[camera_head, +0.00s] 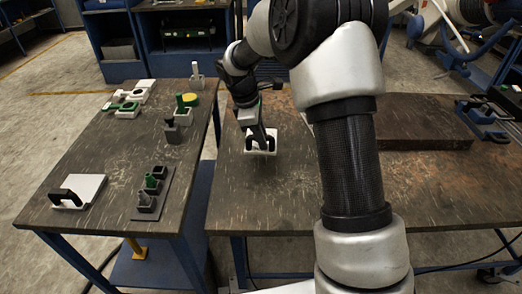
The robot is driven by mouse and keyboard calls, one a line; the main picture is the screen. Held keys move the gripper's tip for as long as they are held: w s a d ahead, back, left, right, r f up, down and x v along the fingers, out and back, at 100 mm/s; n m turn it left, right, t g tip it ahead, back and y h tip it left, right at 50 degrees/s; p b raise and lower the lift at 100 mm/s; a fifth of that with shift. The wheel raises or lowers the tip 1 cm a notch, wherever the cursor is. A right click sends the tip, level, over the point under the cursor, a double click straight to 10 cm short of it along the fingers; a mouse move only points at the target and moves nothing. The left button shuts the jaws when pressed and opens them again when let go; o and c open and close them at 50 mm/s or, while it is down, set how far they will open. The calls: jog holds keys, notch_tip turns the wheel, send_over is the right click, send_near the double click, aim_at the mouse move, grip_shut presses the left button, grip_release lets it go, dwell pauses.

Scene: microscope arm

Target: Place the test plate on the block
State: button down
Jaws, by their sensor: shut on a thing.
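My gripper (259,133) points down over the right-hand table and is shut on the black handle of a small white plate, which I take as the test plate (261,152). I cannot tell whether this plate touches the table or hangs just above it. A wide, flat dark block (420,130) lies at the back of the same table, to the right of my gripper. A similar, larger white plate (87,187) with a black handle lies at the near left of the left-hand table.
The left-hand table (115,150) holds a grey rack (150,202) with several small pieces, plus green, white and yellow parts farther back. A gap separates it from the right-hand table (270,205), whose front is bare. A blue-and-black item (482,117) stands at the far right.

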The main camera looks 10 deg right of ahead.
jog(key=shift+w+f+n, duration=0.15)
jog(key=shift+w+n, duration=0.05)
jog(key=shift+n, duration=0.1)
notch_tip(320, 180, down, 9)
jog(key=shift+w+f+b, duration=0.1)
jog(key=shift+b, duration=0.7)
jog(key=c, duration=1.7)
grip_release()
